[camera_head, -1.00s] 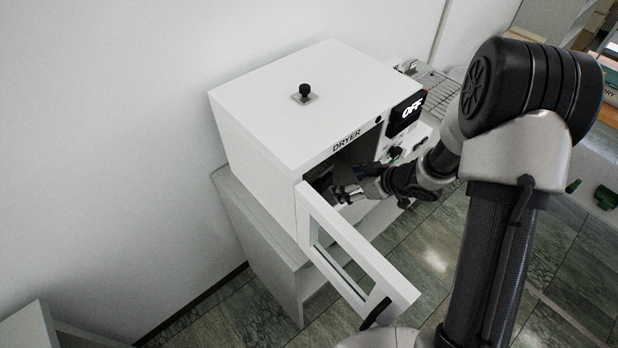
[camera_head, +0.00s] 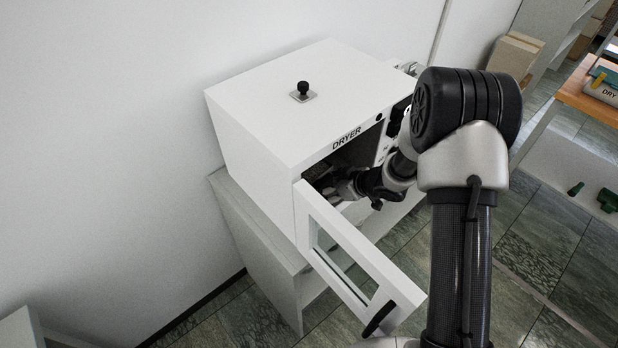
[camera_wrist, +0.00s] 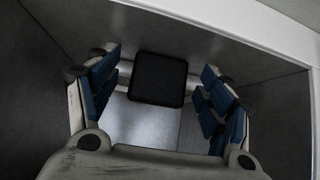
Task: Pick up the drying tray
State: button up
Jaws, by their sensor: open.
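My gripper (camera_head: 343,188) reaches through the open front of the white dryer (camera_head: 275,105). In the wrist view my gripper (camera_wrist: 160,90) is open, its blue-padded fingers wide apart to left and right. Between and beyond them is a dark, square, round-cornered piece (camera_wrist: 158,78) inside the chamber. It appears to be part of the drying tray, but I cannot tell for sure. A paler flat surface lies below it. No finger visibly touches the dark piece. In the head view the arm and the dim interior hide the tray.
The dryer door (camera_head: 355,250) hangs open beside my arm, its window frame and dark handle toward the front. The dryer stands on a grey-white cabinet (camera_head: 262,255). The chamber walls close around my gripper. A wooden-topped table (camera_head: 572,98) stands at the far right.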

jog(key=shift+c, duration=0.4)
jog(key=c, duration=1.2)
